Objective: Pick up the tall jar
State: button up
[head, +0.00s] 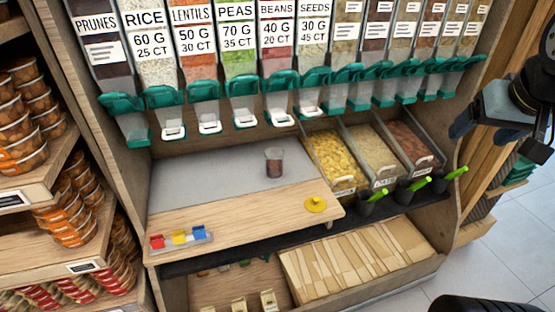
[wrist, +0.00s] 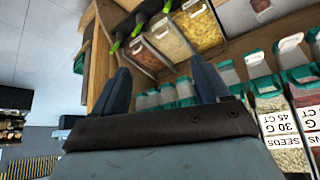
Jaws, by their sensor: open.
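One clear jar (head: 274,162) with dark reddish contents stands upright on the grey counter surface below the dispensers, in the head view. It is the only jar I can make out there, and it looks fairly short. My gripper (head: 500,138) is at the far right of the head view, well to the right of the jar and apart from it. In the wrist view, the two blue fingers of my gripper (wrist: 160,70) are spread with nothing between them.
Dispensers with green spouts (head: 205,92) hang over the counter (head: 220,160). A yellow round piece (head: 316,204) and small coloured clips (head: 180,238) lie along its wooden front. Open bins (head: 335,155) with green-handled scoops (head: 413,186) stand right. Shelves of packed tubs (head: 20,120) stand left.

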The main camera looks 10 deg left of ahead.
jog(key=o, duration=0.4)
jog(key=shift+n+t+y, duration=0.4)
jog(key=shift+t, duration=0.3)
jog(key=w+a, duration=0.1)
jog(key=w, duration=0.2)
jog(key=w+a+f, duration=0.1)
jog(key=w, duration=0.2)
jog(key=w+a+f, duration=0.1)
jog(key=w, duration=0.2)
jog(key=shift+a+f, duration=0.2)
jog(key=shift+a, duration=0.05)
jog(key=shift+o, duration=0.2)
jog(key=w+a+f+n+t+y, duration=0.1)
jog(key=w+a+f, duration=0.35)
jog(key=w, duration=0.25)
jog(key=w+a+f+n+t+y, duration=0.1)
jog(key=w+a+f, duration=0.2)
jog(key=w+a, duration=0.25)
jog(key=n+t+y, duration=0.4)
jog(key=n+y, duration=0.1)
jog(key=y, duration=0.4)
send_near(270, 148)
jog(key=x, duration=0.6)
jog(key=shift+w+a, duration=0.2)
jog(key=shift+w, duration=0.1)
